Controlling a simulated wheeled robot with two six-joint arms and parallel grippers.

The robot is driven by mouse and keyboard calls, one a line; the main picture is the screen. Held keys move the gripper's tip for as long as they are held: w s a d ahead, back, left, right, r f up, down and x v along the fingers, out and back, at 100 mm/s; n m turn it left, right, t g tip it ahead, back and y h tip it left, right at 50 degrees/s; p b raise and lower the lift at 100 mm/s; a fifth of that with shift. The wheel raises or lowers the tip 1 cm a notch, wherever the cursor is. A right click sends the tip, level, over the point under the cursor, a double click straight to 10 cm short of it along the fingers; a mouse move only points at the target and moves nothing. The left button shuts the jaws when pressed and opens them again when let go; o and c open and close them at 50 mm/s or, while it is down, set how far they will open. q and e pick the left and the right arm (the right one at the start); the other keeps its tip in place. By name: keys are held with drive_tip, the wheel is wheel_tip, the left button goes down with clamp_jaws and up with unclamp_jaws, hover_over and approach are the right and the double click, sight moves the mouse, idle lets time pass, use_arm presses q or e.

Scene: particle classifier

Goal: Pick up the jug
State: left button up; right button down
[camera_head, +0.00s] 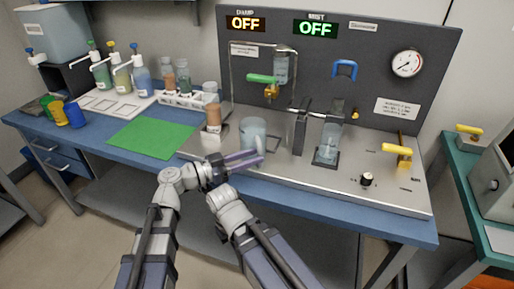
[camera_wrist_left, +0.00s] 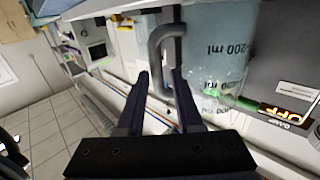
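The jug (camera_head: 253,134) is a clear, bluish cylindrical vessel standing on the steel deck of the bench apparatus. In the left wrist view the jug (camera_wrist_left: 215,45) shows a "200 ml" mark and a grey curved handle (camera_wrist_left: 156,50). My left gripper (camera_head: 258,158) is at the near side of the jug. In the left wrist view its two dark fingers (camera_wrist_left: 160,75) are apart, with the handle lying between or just beyond their tips; I cannot tell whether they touch it. My right arm's links show beside the left arm, but its gripper cannot be made out.
A brown-topped jar (camera_head: 213,118) stands left of the jug. A glass beaker (camera_head: 329,140) stands on a dark base to its right, beside a dark upright post (camera_head: 300,132). The green mat (camera_head: 152,138) is bare. A yellow-handled valve (camera_head: 398,150) is farther right.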

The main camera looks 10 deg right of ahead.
use_arm(q)
drive_tip(key=shift+x, duration=3.05)
drive_tip(key=shift+s, duration=0.2)
drive_tip(key=shift+c, duration=0.4)
clamp_jaws()
